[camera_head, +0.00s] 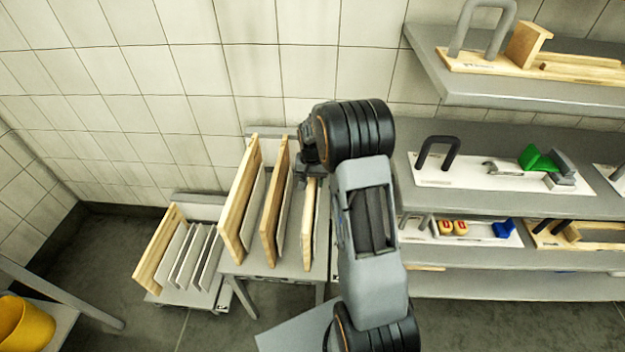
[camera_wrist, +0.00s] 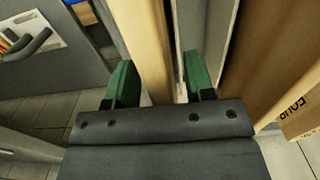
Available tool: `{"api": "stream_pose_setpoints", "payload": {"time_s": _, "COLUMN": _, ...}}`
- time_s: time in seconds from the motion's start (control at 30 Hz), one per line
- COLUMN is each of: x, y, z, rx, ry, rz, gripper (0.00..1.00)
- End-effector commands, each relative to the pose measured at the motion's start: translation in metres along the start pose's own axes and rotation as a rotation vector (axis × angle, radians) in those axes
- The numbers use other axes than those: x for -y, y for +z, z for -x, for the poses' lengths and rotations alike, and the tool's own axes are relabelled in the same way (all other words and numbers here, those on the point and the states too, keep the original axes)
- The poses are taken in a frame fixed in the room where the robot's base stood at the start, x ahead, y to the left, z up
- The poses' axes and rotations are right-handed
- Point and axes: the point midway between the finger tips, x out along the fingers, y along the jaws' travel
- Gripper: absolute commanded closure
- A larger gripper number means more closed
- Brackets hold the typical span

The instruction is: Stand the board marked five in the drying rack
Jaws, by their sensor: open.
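My gripper (camera_wrist: 160,72) is open in the wrist view, its two green fingers on either side of a wooden board's edge (camera_wrist: 148,45) and a grey upright plate beside it. In the head view my arm reaches down over the rightmost wooden board (camera_head: 308,225) in the middle rack; my fingertips are hidden there. No marking shows on this board, so I cannot tell whether it is five. The wooden board to its right in the wrist view (camera_wrist: 262,60) seems marked four. A lower rack (camera_head: 215,292) at left holds one wooden board (camera_head: 160,255) and upright grey plates.
Two more wooden boards, one at left (camera_head: 240,205) and one in the middle (camera_head: 272,205), stand in the middle rack. Shelves (camera_head: 470,282) with fixtures fill the right side. A yellow bucket (camera_head: 25,325) is at lower left. Tiled walls close the back.

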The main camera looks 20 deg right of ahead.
Motion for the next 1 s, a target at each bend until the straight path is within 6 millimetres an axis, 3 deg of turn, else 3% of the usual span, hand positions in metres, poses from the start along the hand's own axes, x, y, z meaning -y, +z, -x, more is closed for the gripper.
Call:
{"api": "stream_pose_setpoints", "payload": {"time_s": 0.17, "x": 0.0, "y": -0.001, "z": 0.02, "rx": -0.006, "ry": -0.002, "rz": 0.0, "gripper": 0.51}}
{"api": "stream_pose_setpoints", "payload": {"time_s": 0.6, "x": 0.0, "y": 0.0, "z": 0.106, "rx": -0.007, "ry": -0.002, "rz": 0.0, "gripper": 0.51}}
{"api": "stream_pose_setpoints", "payload": {"time_s": 0.8, "x": 0.0, "y": 0.0, "z": 0.13, "rx": -0.006, "ry": -0.002, "rz": 0.0, "gripper": 0.51}}
{"api": "stream_pose_setpoints", "payload": {"time_s": 1.0, "x": 0.0, "y": 0.001, "z": 0.138, "rx": -0.004, "ry": -0.001, "rz": 0.0, "gripper": 0.51}}
